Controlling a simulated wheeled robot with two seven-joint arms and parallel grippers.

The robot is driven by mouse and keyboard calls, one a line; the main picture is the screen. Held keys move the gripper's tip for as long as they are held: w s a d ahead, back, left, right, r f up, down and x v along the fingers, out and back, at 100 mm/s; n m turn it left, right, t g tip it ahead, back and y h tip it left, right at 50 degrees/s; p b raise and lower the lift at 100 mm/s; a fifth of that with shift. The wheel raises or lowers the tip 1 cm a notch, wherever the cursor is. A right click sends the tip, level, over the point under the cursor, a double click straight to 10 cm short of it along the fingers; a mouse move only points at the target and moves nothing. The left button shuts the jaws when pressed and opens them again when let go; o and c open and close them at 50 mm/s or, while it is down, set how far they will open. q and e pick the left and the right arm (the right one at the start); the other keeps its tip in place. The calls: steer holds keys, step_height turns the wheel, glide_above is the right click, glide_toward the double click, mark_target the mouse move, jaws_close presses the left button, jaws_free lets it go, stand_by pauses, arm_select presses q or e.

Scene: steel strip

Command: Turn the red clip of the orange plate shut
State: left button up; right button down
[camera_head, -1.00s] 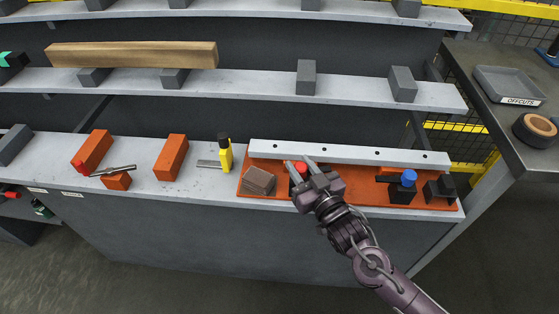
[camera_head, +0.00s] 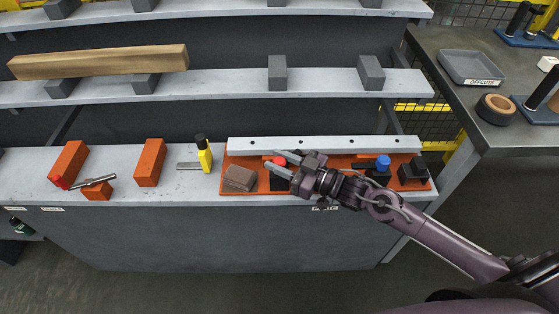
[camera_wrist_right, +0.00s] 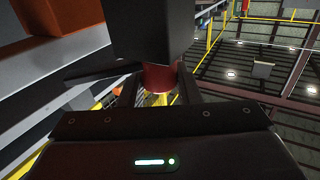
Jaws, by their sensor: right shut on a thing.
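The orange plate (camera_head: 232,186) lies on the grey bench, with a long light bar with holes (camera_head: 330,143) along its back edge. The red clip (camera_head: 280,160) is on the plate, with a dark body under its red knob. My right gripper (camera_head: 275,162) reaches in from the right and is shut on the red clip. In the right wrist view the red knob (camera_wrist_right: 160,77) sits between the two fingers. The clip's arm is mostly hidden by the gripper in the head view. A blue clip (camera_head: 383,162) is farther right on the plate. My left gripper is not in view.
A brown block (camera_head: 239,178) is at the plate's left end and a black block (camera_head: 412,171) at its right end. A shelf (camera_head: 220,84) runs behind and above.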

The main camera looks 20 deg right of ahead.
mark_target(285, 165)
steer(key=c, duration=1.1)
jaws_free()
steer(key=shift+o, duration=0.2)
steer(key=v, duration=0.6)
steer(key=shift+s+d, duration=0.25)
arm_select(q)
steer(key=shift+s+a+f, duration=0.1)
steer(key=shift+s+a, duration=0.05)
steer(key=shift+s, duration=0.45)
arm_select(e)
steer(key=shift+s+d, duration=0.4)
